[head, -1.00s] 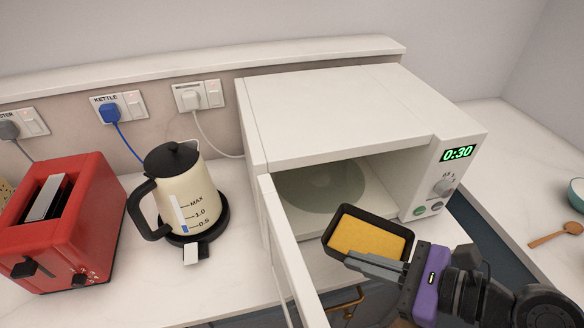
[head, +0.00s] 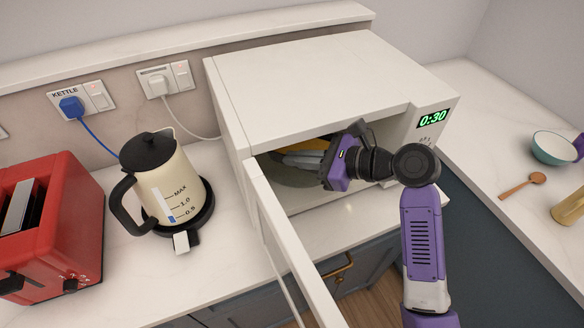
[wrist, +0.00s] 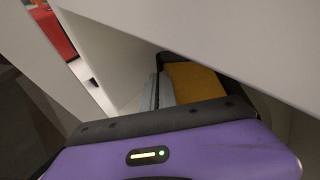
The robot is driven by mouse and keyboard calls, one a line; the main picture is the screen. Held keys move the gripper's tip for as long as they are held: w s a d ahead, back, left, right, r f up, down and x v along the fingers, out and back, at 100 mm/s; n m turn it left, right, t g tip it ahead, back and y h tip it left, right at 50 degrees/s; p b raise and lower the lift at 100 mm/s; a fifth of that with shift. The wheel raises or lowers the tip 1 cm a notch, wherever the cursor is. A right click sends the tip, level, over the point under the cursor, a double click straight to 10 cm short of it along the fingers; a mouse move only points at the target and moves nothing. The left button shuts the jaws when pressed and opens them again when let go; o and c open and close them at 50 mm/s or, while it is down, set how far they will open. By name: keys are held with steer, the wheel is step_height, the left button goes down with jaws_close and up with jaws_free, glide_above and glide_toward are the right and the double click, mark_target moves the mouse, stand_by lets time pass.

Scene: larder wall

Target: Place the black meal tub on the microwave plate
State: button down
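The black meal tub with its yellow-orange filling shows in the wrist view (wrist: 195,80), just past my gripper's fingers. In the head view a strip of the yellow filling (head: 312,143) shows inside the microwave (head: 320,85), under its top edge. My gripper (head: 300,160) reaches in through the open front, shut on the tub's edge. The microwave plate (head: 290,179) shows in part below the fingers. The tub is over the plate; whether it touches the plate is hidden.
The microwave door (head: 285,240) stands open to the left of my arm. A cream kettle (head: 165,185) and a red toaster (head: 45,230) stand further left. A teal bowl (head: 553,148) and a wooden spoon (head: 523,186) lie on the right counter.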

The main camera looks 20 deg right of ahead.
steer(key=shift+w+r, duration=0.15)
steer(key=shift+w, duration=0.85)
step_height(320, 180, down, 2)
steer(key=shift+s+f, duration=0.1)
steer(key=shift+f, duration=0.15)
step_height(320, 180, down, 4)
steer(key=shift+r, duration=0.2)
steer(key=shift+w+f+p, duration=0.35)
steer(key=shift+w+f, duration=0.05)
steer(key=shift+f, duration=0.15)
steer(key=c, duration=1.7)
jaws_free()
steer(key=shift+f, duration=0.15)
